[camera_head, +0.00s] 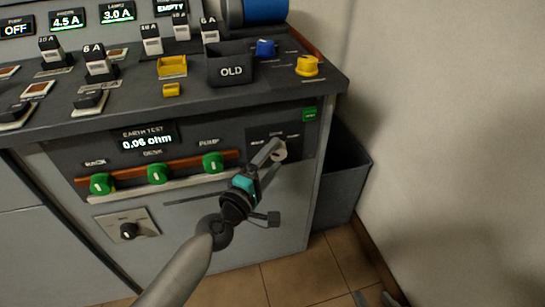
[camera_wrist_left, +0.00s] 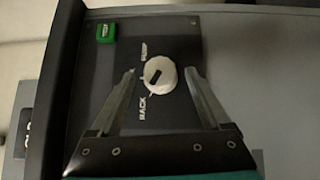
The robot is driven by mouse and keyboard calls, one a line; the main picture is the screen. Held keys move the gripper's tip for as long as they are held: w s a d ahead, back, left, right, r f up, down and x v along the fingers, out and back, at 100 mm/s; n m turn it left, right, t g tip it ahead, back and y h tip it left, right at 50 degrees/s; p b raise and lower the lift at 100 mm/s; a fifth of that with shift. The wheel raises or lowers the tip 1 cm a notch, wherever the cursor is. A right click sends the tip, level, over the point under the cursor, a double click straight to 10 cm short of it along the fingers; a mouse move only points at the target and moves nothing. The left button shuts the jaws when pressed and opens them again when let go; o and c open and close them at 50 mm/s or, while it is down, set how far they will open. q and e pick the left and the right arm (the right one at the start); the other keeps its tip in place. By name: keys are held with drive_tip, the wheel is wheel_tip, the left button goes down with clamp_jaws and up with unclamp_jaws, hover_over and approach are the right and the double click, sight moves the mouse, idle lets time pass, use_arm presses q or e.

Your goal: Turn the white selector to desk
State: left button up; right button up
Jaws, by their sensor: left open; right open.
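The white selector (camera_head: 280,152) is a round knob on the dark panel at the right of the cabinet front. In the left wrist view the selector (camera_wrist_left: 166,72) has a short slanted black mark, its lower end towards the RACK side. RACK and PUMP labels show beside it; I cannot read a desk label there. My left gripper (camera_head: 270,155) is in front of the knob. In the wrist view my left gripper (camera_wrist_left: 160,83) is open, its fingers on either side of the knob; contact cannot be told.
Green knobs (camera_head: 157,173) line a rail to the left, under the display reading 0.06 ohm (camera_head: 147,140). A black knob (camera_head: 129,231) sits lower. The console ledge (camera_head: 200,106) juts out above. A grey bin (camera_head: 342,180) stands right of the cabinet.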

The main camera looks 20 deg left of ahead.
use_arm(q)
drive_tip(key=shift+w, duration=0.15)
clamp_jaws()
idle(0.7)
